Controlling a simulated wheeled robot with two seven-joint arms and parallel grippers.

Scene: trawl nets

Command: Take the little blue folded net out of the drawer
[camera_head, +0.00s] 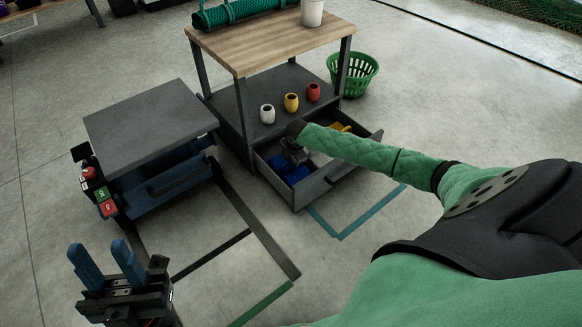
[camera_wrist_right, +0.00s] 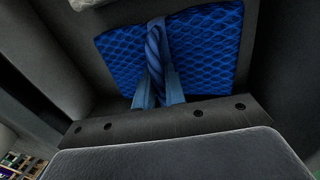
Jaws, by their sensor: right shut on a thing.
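The little blue folded net (camera_head: 291,172) lies in the open drawer (camera_head: 316,196), at its left end. In the right wrist view the net (camera_wrist_right: 205,45) is a flat blue mesh bundle with a twisted band across its middle. My right gripper (camera_wrist_right: 157,92) is shut on that twisted band. In the head view my right gripper (camera_head: 293,155) is down inside the drawer and hides part of the net. My left gripper (camera_head: 108,262) is empty at the lower left, its two blue fingers apart.
White, yellow and red floats (camera_head: 291,102) stand on the shelf above the drawer. Yellow items (camera_head: 341,127) lie at the drawer's far right. A grey-topped cart (camera_head: 150,118) stands left, and a green basket (camera_head: 353,73) behind right. The floor in front is clear.

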